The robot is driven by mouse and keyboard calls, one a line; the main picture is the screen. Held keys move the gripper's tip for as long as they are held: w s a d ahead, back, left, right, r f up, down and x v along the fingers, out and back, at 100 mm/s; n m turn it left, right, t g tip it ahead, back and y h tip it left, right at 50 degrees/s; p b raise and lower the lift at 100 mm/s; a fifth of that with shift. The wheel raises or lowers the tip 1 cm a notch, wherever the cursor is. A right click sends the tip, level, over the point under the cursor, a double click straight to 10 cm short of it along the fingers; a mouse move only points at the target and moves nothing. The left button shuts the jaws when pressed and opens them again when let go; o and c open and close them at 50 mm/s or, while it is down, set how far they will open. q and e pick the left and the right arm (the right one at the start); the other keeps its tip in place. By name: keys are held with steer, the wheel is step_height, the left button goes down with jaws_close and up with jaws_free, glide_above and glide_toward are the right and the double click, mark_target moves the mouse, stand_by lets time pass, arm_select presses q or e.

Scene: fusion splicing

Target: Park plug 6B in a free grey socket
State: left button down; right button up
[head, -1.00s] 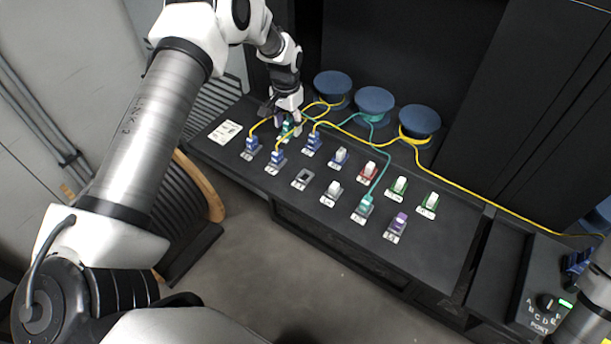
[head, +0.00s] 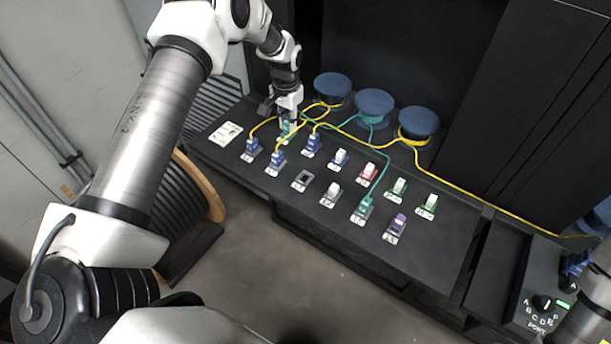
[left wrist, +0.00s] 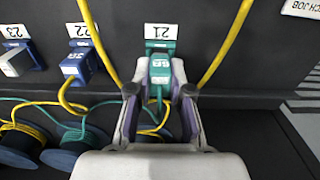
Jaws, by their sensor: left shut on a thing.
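Plug 6B is a teal plug (left wrist: 162,68) in the left wrist view, with a teal cable trailing from it. It sits at the teal socket (left wrist: 160,46) labelled 21. My left gripper (left wrist: 161,95) is shut on it, a finger on each side. In the head view my left gripper (head: 287,118) is at the back left of the bench and partly hides the plug (head: 288,129). A grey socket (head: 302,179) in the front row shows an empty opening. My right gripper is not in view.
Blue plugs with yellow cables (head: 252,147) stand close to the left gripper. In the left wrist view yellow cables pass on both sides of it. Blue spools (head: 374,103) stand behind.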

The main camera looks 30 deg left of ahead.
mark_target(288, 120)
arm_select(q)
steer(key=shift+r+p, duration=1.65)
steer(key=shift+r, duration=0.85)
